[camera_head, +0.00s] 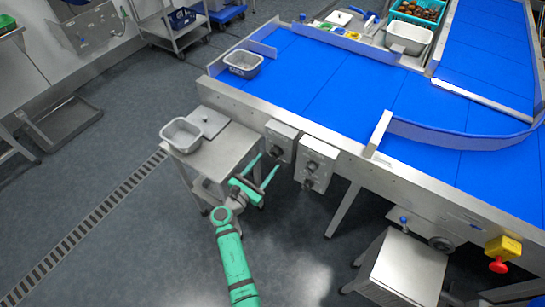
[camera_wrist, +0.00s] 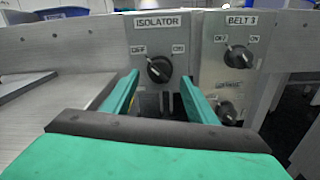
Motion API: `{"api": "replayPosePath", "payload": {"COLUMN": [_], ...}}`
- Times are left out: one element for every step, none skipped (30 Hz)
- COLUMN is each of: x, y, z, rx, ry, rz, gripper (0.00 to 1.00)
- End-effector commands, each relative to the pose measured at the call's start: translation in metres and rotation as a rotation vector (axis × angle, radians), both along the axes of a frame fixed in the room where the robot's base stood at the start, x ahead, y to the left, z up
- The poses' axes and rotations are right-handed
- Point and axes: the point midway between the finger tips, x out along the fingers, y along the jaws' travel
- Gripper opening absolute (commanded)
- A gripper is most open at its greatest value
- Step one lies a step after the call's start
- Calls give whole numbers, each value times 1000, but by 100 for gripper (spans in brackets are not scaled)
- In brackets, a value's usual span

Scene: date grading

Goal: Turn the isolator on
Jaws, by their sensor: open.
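The isolator is a grey box (camera_head: 281,140) on the conveyor's front side. In the wrist view its panel, labelled ISOLATOR, carries a black rotary knob (camera_wrist: 159,69) between an OFF mark on the left and an ON mark on the right. The knob's pale pointer appears tilted up and left, toward OFF. My green gripper (camera_head: 269,160) is open and empty in front of the box. In the wrist view its fingers (camera_wrist: 159,77) stand either side of the knob's lower part in the picture, with the knob seen between them. I see no contact with the knob.
A steel side table (camera_head: 222,158) with a grey tub (camera_head: 181,134) stands left of my gripper. A red emergency button (camera_head: 498,265) is far right.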

Motion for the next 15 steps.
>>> {"api": "replayPosePath", "payload": {"x": [8,13,18,21,25,29,32,34,37,39,40,42,42,43,44], "y": [-5,-7,-10,-12,-14,-17,-18,-19,-21,-21,-22,-23,-24,-26,-28], "z": [0,0,0,0,0,0,0,0,-1,0,0,0,0,0,0], "rx": [0,1,1,1,1,1,2,1,1,1,1,2,2,1,1], "ry": [1,0,0,1,1,-2,-1,1,0,0,0,0,0,0,0], "rz": [-3,-2,-3,-1,-1,-1,-2,-1,0,1,1,1,0,-1,-3], "gripper": [52,52,52,52,52,52,52,52,52,52,52,52,52,52,52]}}
